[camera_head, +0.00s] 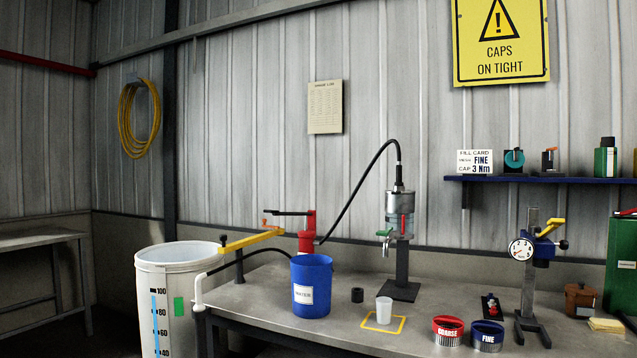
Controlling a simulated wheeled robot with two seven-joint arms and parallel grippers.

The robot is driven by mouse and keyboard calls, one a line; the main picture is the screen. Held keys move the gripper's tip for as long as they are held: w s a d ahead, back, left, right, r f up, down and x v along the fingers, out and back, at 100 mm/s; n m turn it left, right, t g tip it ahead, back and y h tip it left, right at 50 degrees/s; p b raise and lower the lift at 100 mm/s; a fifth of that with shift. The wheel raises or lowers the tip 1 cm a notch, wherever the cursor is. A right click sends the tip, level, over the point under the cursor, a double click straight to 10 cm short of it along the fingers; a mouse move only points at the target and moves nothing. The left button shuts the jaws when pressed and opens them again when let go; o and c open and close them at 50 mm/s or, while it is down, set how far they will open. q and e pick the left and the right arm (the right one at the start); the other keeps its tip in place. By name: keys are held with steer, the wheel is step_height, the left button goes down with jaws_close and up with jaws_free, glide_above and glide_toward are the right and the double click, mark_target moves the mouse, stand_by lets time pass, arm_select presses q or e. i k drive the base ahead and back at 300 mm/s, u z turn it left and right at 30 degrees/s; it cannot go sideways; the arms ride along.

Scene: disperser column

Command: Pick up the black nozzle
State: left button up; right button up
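A small black cylinder (357,295) stands on the grey workbench between the blue bucket and the white cup. It may be the black nozzle, but its shape is too small to be sure. Another small black piece with red and silver on it (492,305) sits further right, behind the blue FINE cap. Neither of my grippers is in view, and nothing is seen touching these objects.
A blue bucket (311,287), a white cup (383,310) in a yellow square, red COARSE (447,330) and blue FINE (487,335) caps stand on the workbench (345,335). A steel dispenser (400,215) stands behind. A dial press (530,255) stands right.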

mark_target(399, 182)
steer(key=u, duration=1)
steer(key=i, duration=1.9)
steer(key=z, duration=0.55)
